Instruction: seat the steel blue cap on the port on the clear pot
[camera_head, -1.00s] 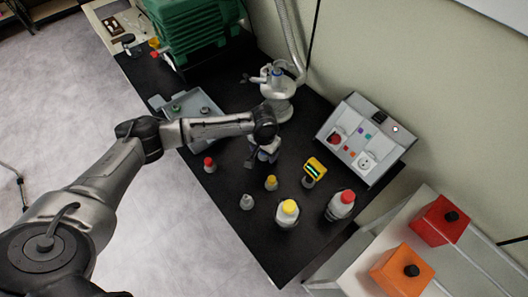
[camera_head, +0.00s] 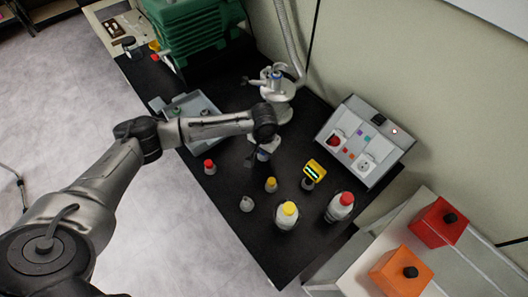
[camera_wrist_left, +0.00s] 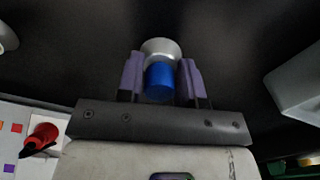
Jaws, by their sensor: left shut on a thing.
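My left gripper (camera_head: 264,153) points down over the black bench, in front of the clear pot. In the left wrist view its purple fingers (camera_wrist_left: 161,78) are shut around a blue piece, which looks like the steel blue cap (camera_wrist_left: 160,82). A pale, wider round part (camera_wrist_left: 160,47) lies just beyond the blue; I cannot tell whether it belongs to the cap. The clear pot (camera_head: 278,107) stands upright at the back of the bench, with side ports around its top and a blue piece (camera_head: 277,76) on top. The gripper is apart from the pot. My right gripper is not in view.
Bottles with red (camera_head: 340,207) and yellow (camera_head: 286,216) tops stand at the front right. A yellow meter (camera_head: 315,168) is near the gripper. A grey tray (camera_head: 212,131) lies left of the pot, and a control panel (camera_head: 350,151) stands to the right.

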